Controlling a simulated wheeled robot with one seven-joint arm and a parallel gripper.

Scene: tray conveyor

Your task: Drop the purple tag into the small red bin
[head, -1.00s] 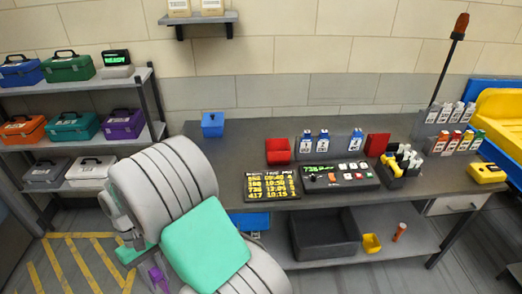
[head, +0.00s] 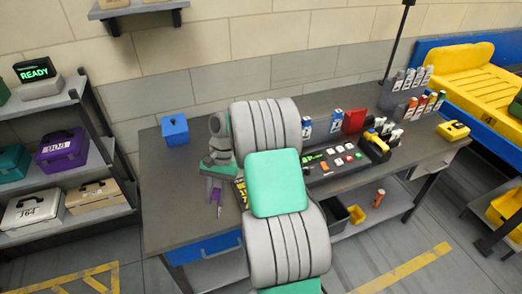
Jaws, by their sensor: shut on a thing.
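My gripper (head: 215,205) points down above the left part of the grey workbench (head: 168,206), left of the display board. It is shut on the purple tag (head: 218,196), which shows only as a small purple piece at the fingers. The small red bin, seen earlier near the middle of the bench, is hidden behind my grey and green arm. Another red box-like thing (head: 354,120) stands further right on the bench; I cannot tell whether it is open on top.
A blue box (head: 175,129) stands at the bench's back left, close to my gripper. The control panel (head: 335,162) and a dark holder (head: 375,149) are right of my arm. Shelves with a purple case (head: 62,150) are at the left. A yellow tray (head: 463,73) is far right.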

